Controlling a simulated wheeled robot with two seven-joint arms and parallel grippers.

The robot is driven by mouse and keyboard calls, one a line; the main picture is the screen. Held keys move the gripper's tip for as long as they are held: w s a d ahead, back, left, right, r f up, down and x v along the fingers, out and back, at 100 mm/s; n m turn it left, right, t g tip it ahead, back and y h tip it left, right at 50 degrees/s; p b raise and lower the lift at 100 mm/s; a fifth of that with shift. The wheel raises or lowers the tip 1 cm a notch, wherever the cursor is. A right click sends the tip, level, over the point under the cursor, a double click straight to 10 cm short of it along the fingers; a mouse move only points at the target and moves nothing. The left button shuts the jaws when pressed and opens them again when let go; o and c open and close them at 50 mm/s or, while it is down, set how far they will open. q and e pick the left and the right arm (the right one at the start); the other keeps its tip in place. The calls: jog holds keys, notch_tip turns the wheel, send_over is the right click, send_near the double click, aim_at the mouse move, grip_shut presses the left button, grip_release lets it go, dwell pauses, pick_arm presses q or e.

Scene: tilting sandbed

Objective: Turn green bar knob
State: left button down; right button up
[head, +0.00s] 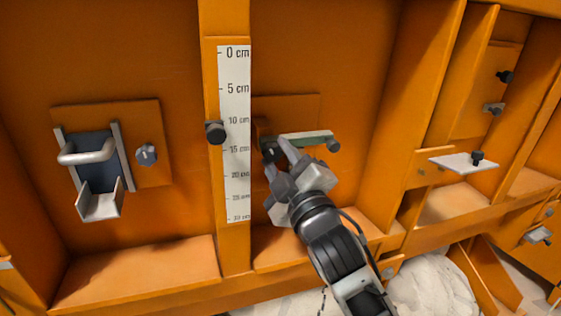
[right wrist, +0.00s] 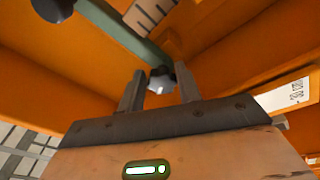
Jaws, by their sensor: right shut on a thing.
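The green bar knob (head: 305,138) is mounted on an orange panel just right of the ruler in the head view. It lies nearly level, with a black round handle (head: 333,146) at its right end. My right gripper (head: 279,152) is at its left end, shut on the knob near its pivot. In the right wrist view the green bar (right wrist: 120,35) runs diagonally, and a grey hex piece (right wrist: 160,80) shows between the fingers (right wrist: 160,87). The fingers partly hide the pivot in the head view. My left gripper is not in view.
A centimetre ruler (head: 235,130) with a black knob (head: 215,132) stands left of the bar. Further left is a metal latch with a handle (head: 88,153). Orange frame posts and a white shelf plate (head: 464,162) are on the right. Pale sand (head: 425,285) lies below.

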jog(key=m, duration=0.1)
jog(key=m+h, duration=0.1)
jog(key=m, duration=0.3)
jog(key=shift+a+f+t, duration=0.15)
jog(key=shift+f+t, duration=0.1)
jog(key=shift+t, duration=0.15)
jog(key=shift+m+h, duration=0.3)
jog(key=shift+h, duration=0.1)
jog(key=o, duration=0.9)
jog(key=shift+s, duration=0.1)
